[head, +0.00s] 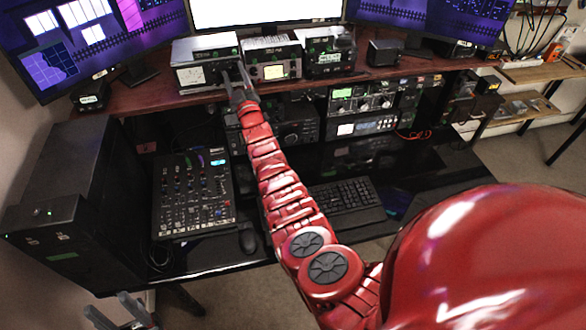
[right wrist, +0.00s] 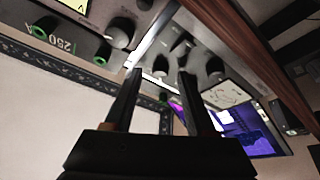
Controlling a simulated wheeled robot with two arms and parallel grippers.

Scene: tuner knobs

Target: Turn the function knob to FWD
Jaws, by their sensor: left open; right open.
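My left gripper (head: 120,312) is open and empty at the bottom left.
A box with a yellow screen (head: 273,62) stands close right of the tuner. Monitors (head: 78,36) rise behind the shelf (head: 140,98). Below are a mixer (head: 195,195), a keyboard (head: 342,198) and a mouse (head: 247,240). A black case (head: 75,190) stands left.

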